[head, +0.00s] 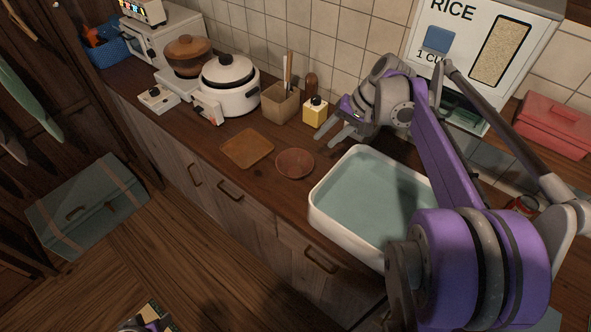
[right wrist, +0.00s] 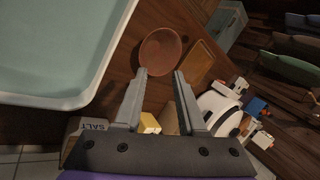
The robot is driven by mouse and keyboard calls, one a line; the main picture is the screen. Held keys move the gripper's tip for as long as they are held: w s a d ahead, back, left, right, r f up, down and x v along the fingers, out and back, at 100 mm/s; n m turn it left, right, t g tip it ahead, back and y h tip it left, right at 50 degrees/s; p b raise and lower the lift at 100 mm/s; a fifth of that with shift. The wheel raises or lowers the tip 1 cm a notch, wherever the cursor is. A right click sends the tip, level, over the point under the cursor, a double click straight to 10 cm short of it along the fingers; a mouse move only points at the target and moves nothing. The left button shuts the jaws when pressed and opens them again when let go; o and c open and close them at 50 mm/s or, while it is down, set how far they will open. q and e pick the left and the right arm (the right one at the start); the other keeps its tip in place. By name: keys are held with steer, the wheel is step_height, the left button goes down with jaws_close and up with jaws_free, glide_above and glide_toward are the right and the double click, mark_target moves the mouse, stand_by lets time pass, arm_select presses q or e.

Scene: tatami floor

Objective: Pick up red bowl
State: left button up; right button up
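The red bowl (head: 295,163) is a small round reddish-brown dish on the wooden counter, between a flat brown board and a white basin. It also shows in the right wrist view (right wrist: 160,51), just beyond the fingertips. My right gripper (head: 328,136) is above the counter, behind and to the right of the bowl, in front of the yellow container. In the right wrist view its two fingers (right wrist: 161,74) are apart with nothing held between them, and the bowl lies clear of them. My left gripper cannot be made out in the head view.
The white basin (head: 319,205) stands right of the bowl. The brown board (head: 248,148) lies left of it. A yellow container (head: 315,110), utensil holder (head: 281,103) and white rice cooker (head: 228,92) stand behind. Bare counter surrounds the bowl's front.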

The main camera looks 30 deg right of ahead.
steer(key=w, duration=0.1)
glide_toward(295, 168)
steer(key=f, duration=0.1)
steer(key=s+f, duration=0.1)
steer(key=f+b, duration=0.1)
steer(key=shift+s+a+f, duration=0.3)
steer(key=shift+s+a, duration=0.05)
steer(key=shift+s, duration=0.05)
jaws_close()
stand_by(1.4)
